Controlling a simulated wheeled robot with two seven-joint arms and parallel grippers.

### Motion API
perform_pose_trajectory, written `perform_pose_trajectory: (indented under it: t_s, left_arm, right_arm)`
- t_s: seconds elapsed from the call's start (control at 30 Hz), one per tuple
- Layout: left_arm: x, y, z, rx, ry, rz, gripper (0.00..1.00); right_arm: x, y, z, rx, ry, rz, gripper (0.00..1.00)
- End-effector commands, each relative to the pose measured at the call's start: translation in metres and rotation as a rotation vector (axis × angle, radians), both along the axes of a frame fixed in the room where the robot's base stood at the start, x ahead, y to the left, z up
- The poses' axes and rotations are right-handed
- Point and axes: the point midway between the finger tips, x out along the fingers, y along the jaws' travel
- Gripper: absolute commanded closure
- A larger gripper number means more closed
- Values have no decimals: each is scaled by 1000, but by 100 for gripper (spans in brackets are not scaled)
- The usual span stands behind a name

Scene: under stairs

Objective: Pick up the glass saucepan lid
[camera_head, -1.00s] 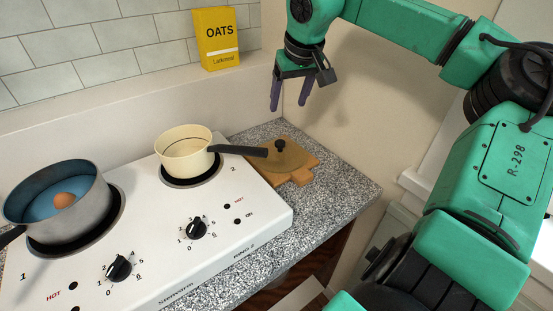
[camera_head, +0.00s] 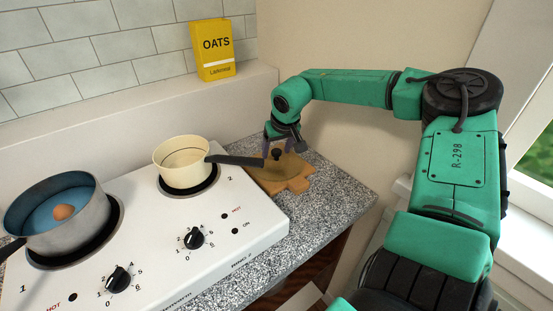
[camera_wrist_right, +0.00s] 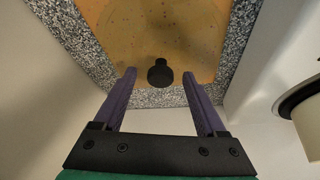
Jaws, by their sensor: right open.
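The glass saucepan lid (camera_head: 285,167) lies on a wooden board (camera_head: 298,184) on the speckled worktop, right of the hob. Its glass is see-through and its rim is hard to make out. Its black knob (camera_head: 276,153) stands up; in the right wrist view the knob (camera_wrist_right: 160,73) shows just beyond and between the fingertips. My right gripper (camera_head: 278,147) is above the lid, pointing down, its purple fingers either side of the knob in the head view. In the right wrist view the gripper (camera_wrist_right: 159,78) is open and empty. My left gripper is not in view.
A cream saucepan (camera_head: 183,165) stands on the hob (camera_head: 150,225), its dark handle (camera_head: 236,160) reaching close to my right gripper. A grey pot (camera_head: 58,215) with an egg stands at left. The oats box (camera_head: 213,50) is on the ledge behind.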

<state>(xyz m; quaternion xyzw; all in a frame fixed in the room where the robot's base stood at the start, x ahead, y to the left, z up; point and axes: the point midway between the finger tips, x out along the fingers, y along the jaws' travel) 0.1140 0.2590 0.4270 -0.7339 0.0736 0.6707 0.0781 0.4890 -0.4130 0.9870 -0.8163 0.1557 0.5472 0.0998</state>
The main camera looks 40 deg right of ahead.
Motion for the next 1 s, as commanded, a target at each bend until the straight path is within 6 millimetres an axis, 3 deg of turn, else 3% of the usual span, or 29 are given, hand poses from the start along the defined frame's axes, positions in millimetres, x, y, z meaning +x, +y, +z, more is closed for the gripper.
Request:
perform_pose_trajectory:
  t_s: [0.1,0.3,0.57,0.73,0.87,1.0]
  left_arm:
    - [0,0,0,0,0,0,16]
    - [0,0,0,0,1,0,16]
    - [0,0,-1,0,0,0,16]
    - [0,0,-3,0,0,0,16]
    - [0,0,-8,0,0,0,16]
    - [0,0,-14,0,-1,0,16]
  right_arm:
    - [0,0,0,0,-1,0,26]
    - [0,0,1,0,-1,0,100]
    - [0,0,2,1,-1,-1,100]
    - [1,0,13,0,-4,-1,100]
    - [2,0,41,-2,-9,-1,100]
    - [1,0,93,-4,-9,-2,100]
